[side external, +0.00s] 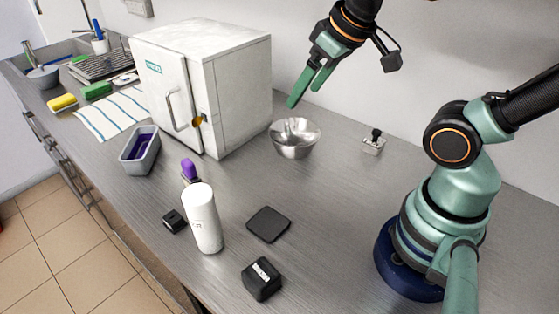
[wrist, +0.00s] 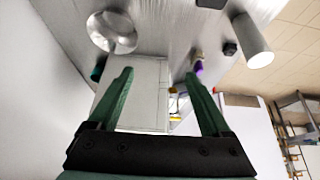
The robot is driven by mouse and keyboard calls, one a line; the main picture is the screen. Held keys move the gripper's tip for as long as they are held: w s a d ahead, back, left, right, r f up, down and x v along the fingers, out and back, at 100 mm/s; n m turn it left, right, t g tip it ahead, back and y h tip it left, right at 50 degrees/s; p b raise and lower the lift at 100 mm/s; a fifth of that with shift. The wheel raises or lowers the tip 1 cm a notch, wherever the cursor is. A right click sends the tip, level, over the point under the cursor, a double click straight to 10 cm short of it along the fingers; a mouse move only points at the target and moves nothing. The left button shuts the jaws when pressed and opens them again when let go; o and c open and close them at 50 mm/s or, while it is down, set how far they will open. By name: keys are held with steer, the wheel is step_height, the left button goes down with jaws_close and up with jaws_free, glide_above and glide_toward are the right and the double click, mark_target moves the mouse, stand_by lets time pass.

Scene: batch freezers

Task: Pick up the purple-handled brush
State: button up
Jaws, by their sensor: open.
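The purple-handled brush (side external: 189,168) stands on the grey counter just behind a white cylinder, which hides part of it. Its purple part also shows in the wrist view (wrist: 198,68), close beyond the right fingertip. My gripper (side external: 305,94) is open and empty, raised high above the counter near the metal bowl, well to the right of the brush. In the wrist view my gripper (wrist: 159,75) has its two green fingers spread apart with nothing held between them.
A white freezer (side external: 237,95) stands at the back. A metal bowl (side external: 295,145) sits beside it. The white cylinder (side external: 201,220) stands in front of the brush. A grey bin (side external: 139,165), a dark flat pad (side external: 268,224) and black blocks (side external: 262,279) lie around.

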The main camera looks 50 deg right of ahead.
steer(key=w+a+r+n+g, duration=0.2)
steer(key=w+a+n, duration=0.15)
steer(key=w, duration=0.25)
steer(key=n+g, duration=0.4)
steer(key=n, duration=0.9)
glide_above(187, 162)
step_height(187, 162, down, 12)
steer(key=r, duration=0.1)
steer(key=f, duration=0.6)
steer(key=shift+s+d+f, duration=0.2)
steer(key=shift+d+f, duration=0.15)
steer(key=shift+f, duration=0.05)
steer(key=shift+w+a+f, duration=0.15)
steer(key=shift+f, duration=1.15)
steer(key=shift+w+a+f, duration=0.1)
steer(key=shift+a+f, duration=0.05)
steer(key=shift+f, duration=1.1)
jaws_close()
steer(key=shift+r, duration=0.15)
